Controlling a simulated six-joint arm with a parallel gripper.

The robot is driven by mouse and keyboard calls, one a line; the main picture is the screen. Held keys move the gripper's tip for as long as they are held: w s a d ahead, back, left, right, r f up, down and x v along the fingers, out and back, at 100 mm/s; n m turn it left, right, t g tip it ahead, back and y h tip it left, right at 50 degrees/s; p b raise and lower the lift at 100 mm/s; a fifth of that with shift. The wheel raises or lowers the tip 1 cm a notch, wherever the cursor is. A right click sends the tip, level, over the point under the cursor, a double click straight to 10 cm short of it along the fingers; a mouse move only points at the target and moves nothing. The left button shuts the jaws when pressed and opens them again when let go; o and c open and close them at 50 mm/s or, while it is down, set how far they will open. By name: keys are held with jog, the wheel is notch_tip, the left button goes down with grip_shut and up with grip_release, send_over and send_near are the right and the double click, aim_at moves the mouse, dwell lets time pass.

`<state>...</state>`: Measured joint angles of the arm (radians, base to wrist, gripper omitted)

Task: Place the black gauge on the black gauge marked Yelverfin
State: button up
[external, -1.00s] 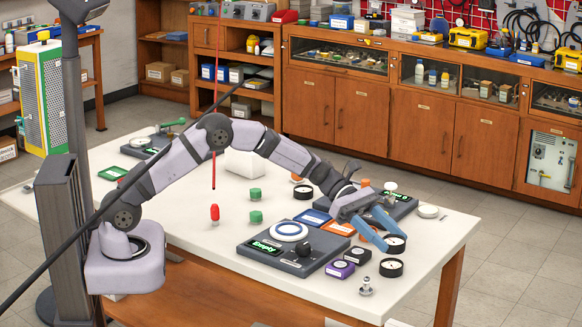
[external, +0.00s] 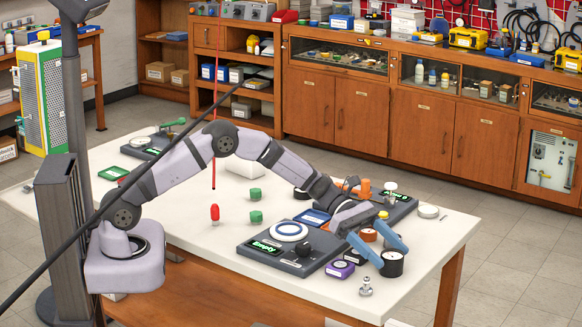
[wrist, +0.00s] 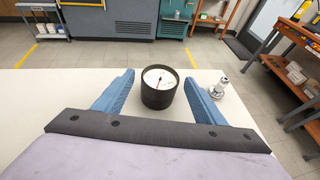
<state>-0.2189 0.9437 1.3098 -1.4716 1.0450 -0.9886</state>
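A black round gauge with a white dial (external: 391,265) stands near the table's front right edge. It looks taller than a single gauge, like two stacked, but I cannot make out a seam. The wrist view shows the same black body (wrist: 158,98) with its white face up and a dark needle. My gripper (external: 386,246) has its blue fingers on either side of it. In the wrist view, my gripper (wrist: 160,76) is open, with a gap between each finger and the gauge. No name is readable on the dial, so I cannot tell which is Yelverfin.
A metal fitting (external: 366,286) stands just in front; it is right of the gauge in the wrist view (wrist: 219,88). A white disc (external: 428,211) lies behind.

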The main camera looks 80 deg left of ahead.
jog(key=shift+r, duration=0.1)
jog(key=shift+r, duration=0.15)
jog(key=b+v, duration=0.1)
jog(key=v, duration=1.1)
jog(key=shift+b, duration=0.35)
